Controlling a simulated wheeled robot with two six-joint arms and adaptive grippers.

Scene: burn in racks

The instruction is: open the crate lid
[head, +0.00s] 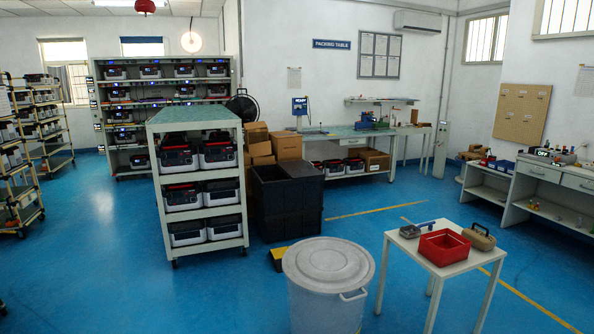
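A large black crate (290,212) stands on the blue floor near the middle, just right of a shelf trolley. Neither of my grippers is in view.
A grey round bin with a lid (328,262) stands close in front. A small white table (448,268) at right holds a red tray (444,247). The shelf trolley (198,187) and cardboard boxes (287,146) flank the crate. Floor at left is clear.

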